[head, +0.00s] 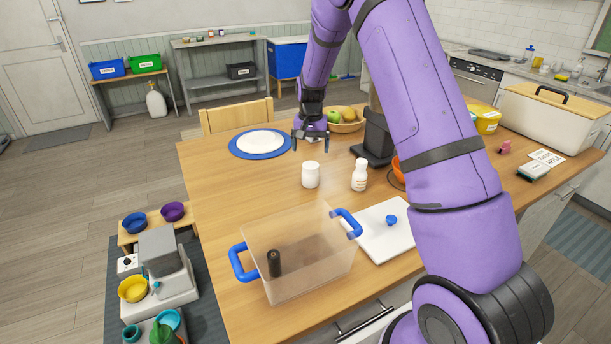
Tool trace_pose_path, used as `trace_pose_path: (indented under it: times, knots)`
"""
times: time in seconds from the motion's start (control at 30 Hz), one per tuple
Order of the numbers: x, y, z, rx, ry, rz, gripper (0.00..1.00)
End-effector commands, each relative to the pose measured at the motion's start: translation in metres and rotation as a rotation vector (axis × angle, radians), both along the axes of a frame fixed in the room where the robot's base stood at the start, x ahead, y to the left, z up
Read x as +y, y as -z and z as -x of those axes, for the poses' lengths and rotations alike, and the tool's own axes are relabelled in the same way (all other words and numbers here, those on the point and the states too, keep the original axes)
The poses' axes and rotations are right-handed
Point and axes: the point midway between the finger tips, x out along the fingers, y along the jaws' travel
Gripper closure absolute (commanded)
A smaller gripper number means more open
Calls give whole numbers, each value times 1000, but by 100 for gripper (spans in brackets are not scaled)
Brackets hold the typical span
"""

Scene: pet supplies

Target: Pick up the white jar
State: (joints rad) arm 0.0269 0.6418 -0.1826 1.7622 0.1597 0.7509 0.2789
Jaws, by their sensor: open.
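A short, wide white jar (311,175) stands upright on the wooden table, near its middle. A slimmer white bottle (359,174) with a narrow neck stands to its right, apart from it. My gripper (310,145) points down above the table, behind and above the white jar in the picture. Its fingers are spread and nothing is between them. The gripper appears apart from the jar. My purple arm covers the right part of the table.
A clear bin (310,275) with blue handles, holding a dark cylinder (274,263), stands at the table's front. A white board (390,245) with a blue knob lies beside it. A blue-rimmed plate (240,148), fruit bowl (348,127) and dark stand (372,158) are farther back.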

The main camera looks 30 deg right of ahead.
Motion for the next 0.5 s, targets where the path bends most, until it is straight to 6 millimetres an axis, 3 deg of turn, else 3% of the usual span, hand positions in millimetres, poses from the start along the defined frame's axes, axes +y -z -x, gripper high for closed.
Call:
trace_pose_path:
  times: [0.5]
  knots:
    - [0, 57, 1, 2, 1, 0, 7]
